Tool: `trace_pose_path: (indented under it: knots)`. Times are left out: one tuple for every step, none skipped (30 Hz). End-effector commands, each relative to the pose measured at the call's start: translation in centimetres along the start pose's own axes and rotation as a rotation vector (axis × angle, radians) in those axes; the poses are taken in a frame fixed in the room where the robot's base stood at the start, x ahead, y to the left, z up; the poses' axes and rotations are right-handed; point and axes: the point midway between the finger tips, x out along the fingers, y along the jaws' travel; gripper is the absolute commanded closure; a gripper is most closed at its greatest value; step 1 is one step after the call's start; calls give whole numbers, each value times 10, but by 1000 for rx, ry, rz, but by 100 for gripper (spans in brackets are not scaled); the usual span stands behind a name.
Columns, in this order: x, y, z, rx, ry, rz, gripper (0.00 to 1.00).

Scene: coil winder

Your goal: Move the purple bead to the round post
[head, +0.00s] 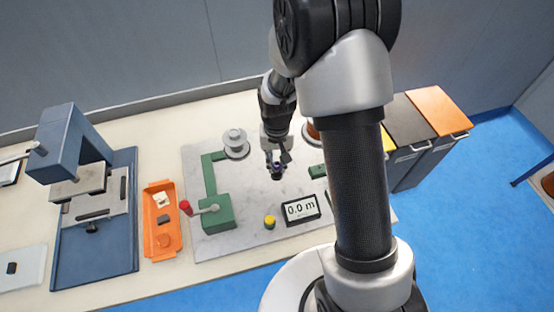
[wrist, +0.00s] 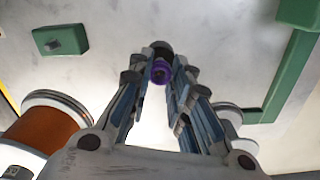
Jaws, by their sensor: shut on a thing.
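My gripper (head: 277,170) is above the grey board and is shut on the purple bead (wrist: 160,72). The bead sits between the fingertips in the wrist view, with a dark round part just beyond it. In the head view the bead is a small dark purple spot at the fingertips. I cannot surely tell which thing is the round post. A small green block (head: 318,171) stands right of my gripper; the wrist view shows a short grey stub (wrist: 54,46) on it, whose shape is unclear.
A green crank winder (head: 217,212) with a red knob and a pale spool (head: 235,140) are left of my gripper. A copper-coloured spool (wrist: 42,128) is partly hidden by my arm in the head view. A display (head: 301,209), yellow button (head: 269,221) and orange tray (head: 155,240) stand nearby.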

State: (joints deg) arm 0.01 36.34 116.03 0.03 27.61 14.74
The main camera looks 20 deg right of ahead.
Motion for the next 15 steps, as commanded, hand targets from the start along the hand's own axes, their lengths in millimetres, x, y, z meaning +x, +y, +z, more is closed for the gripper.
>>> trace_pose_path:
  knots:
    - [0,0,0,0,0,0,90]
    - [0,0,0,0,0,0,90]
    - [0,0,0,0,0,0,90]
    - [0,0,0,0,0,0,90]
    - [0,0,0,0,0,0,90]
    - [0,0,0,0,0,0,90]
    - [0,0,0,0,0,0,90]
    - [0,0,0,0,0,0,90]
    - [0,0,0,0,0,0,90]
    - [0,0,0,0,0,0,90]
    - [0,0,0,0,0,0,90]
    - [1,0,0,0,0,0,90]
    - [2,0,0,0,0,0,90]
    - [3,0,0,0,0,0,90]
    - [4,0,0,0,0,0,90]
